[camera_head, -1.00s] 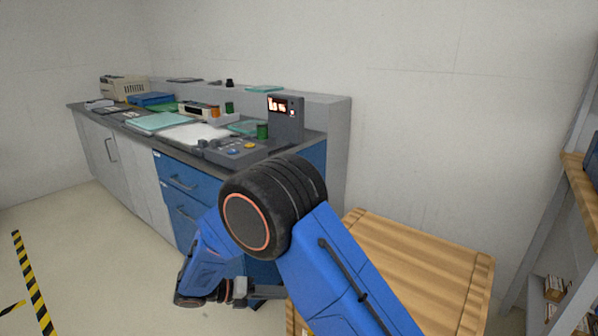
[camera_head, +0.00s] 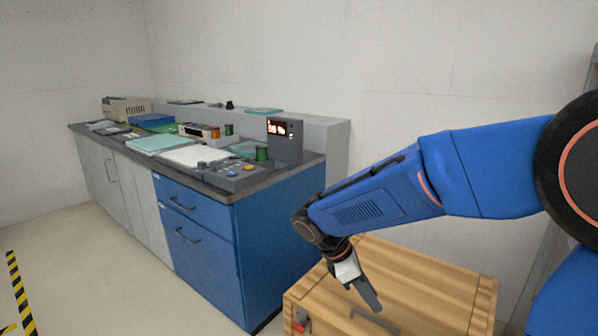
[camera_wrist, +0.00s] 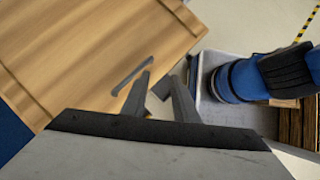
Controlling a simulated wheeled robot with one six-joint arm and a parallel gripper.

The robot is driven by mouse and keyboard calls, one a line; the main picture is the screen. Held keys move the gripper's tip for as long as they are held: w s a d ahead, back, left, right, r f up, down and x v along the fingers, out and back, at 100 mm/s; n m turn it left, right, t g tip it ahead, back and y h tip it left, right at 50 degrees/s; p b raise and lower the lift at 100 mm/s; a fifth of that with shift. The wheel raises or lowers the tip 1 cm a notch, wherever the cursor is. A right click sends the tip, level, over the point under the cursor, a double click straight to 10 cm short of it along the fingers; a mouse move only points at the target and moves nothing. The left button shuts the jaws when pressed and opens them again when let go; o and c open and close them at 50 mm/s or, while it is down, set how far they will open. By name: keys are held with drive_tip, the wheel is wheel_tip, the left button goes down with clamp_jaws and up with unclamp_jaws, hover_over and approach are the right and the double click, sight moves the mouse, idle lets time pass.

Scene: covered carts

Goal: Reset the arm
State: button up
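My blue arm reaches in from the right in the head camera view and bends down at the wrist. My gripper (camera_head: 368,293) points down over the wooden cart cover (camera_head: 440,290). In the wrist view its two grey fingers (camera_wrist: 163,80) stand apart with nothing between them. A dark bar handle (camera_head: 374,319) on the wooden cover lies just below the gripper. It also shows in the wrist view (camera_wrist: 132,76), beside the left fingertip. I cannot tell whether finger and handle touch.
A blue-and-grey workbench (camera_head: 270,240) with a display box (camera_head: 285,140), a button panel (camera_head: 236,174) and several pads stands to the left. A red-and-grey fitting (camera_head: 301,320) is on the cart's front. Striped floor tape (camera_head: 18,292) lies at far left. The floor between is clear.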

drive_tip(key=s+d+r+m+t+y, duration=0.2)
drive_tip(key=s+d+m, duration=0.3)
drive_tip(key=s+m, duration=0.4)
drive_tip(key=s+d+r+m+t+y, duration=0.3)
drive_tip(key=s+d+m, duration=0.3)
drive_tip(key=s+m, duration=0.3)
drive_tip(key=shift+s+d+r+t+y, duration=0.3)
drive_tip(key=shift+s+y, duration=0.1)
drive_tip(key=shift+y, duration=0.4)
drive_tip(key=shift+f, duration=0.1)
idle(0.5)
